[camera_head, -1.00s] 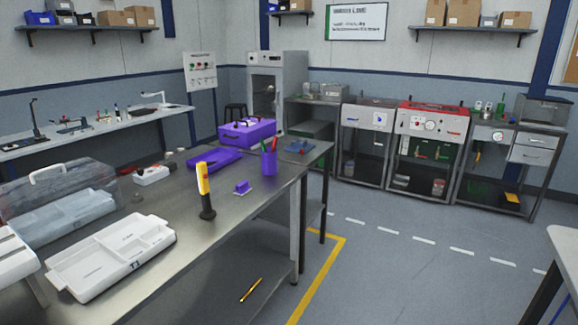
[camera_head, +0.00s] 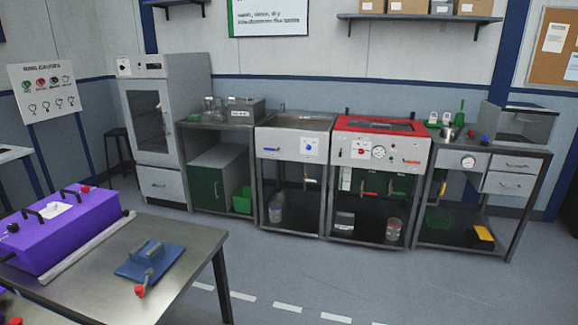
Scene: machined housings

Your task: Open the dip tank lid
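No station carries a readable dip tank label, so I cannot tell for sure which one it is. A red-topped station (camera_head: 380,145) stands against the back wall, with a dark panel in its top, a round gauge and knobs on its front. Left of it is a grey station (camera_head: 293,140) with a blue knob and a blue-marked handle; its top looks like a basin or flat cover, too small to tell. The red-topped station's top lies flat. My gripper is not in view.
A steel table (camera_head: 185,250) with a purple case (camera_head: 65,230) and a blue plate with a handle (camera_head: 150,260) fills the front left. A tall grey cabinet (camera_head: 155,130) stands at the back left. A side bench (camera_head: 500,150) is at right. Open floor (camera_head: 400,275) lies before the stations.

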